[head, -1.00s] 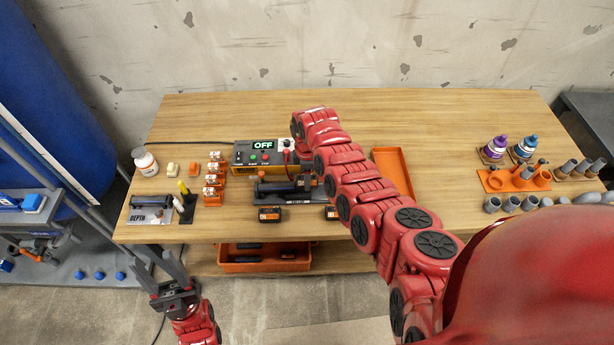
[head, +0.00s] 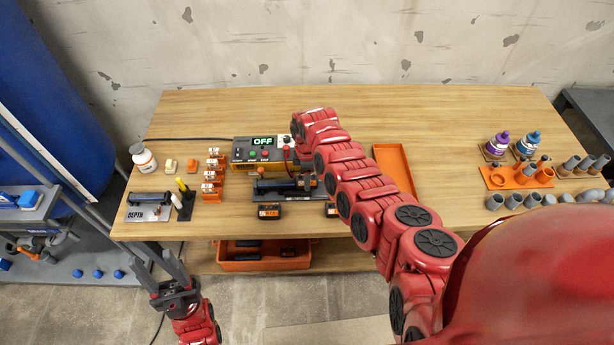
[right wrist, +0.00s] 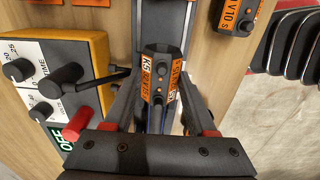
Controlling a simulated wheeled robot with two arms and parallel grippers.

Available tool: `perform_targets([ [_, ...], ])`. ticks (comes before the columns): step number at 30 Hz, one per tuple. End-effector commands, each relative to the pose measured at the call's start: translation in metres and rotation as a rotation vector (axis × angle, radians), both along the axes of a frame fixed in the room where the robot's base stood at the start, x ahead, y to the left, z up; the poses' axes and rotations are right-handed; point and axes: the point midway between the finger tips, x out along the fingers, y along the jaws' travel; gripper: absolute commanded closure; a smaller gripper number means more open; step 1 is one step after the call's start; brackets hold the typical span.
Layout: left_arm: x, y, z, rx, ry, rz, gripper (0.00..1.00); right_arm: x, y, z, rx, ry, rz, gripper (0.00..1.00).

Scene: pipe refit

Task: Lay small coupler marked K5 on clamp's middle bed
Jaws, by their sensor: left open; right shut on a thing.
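The small coupler marked K5 (right wrist: 156,80) is a dark piece with an orange label, seen in the right wrist view. My right gripper (right wrist: 161,72) is shut on it, one finger along each side. The dark clamp (head: 283,187) lies near the front of the bench in the head view, and the coupler is over or at its right part. I cannot tell whether the coupler touches a bed. My right arm hides much of this spot in the head view. My left gripper (head: 155,263) is open and empty, in front of the bench's left front edge.
A control box (head: 263,150) reading OFF stands right behind the clamp; its knobs and red part are close to my right gripper in the wrist view. Dark labelled blocks (head: 269,211) lie in front. An orange tray (head: 395,170) is to the right. An orange bin (head: 265,262) sits below.

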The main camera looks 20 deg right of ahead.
Motion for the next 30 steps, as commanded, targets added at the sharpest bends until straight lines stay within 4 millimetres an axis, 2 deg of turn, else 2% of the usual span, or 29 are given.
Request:
perform_targets([
  [30,0.0001,0.0000,-0.0050,0.000,0.000,0.000,0.50,-0.0007,0.0002,-0.0070,0.001,0.002,0.000,0.92],
])
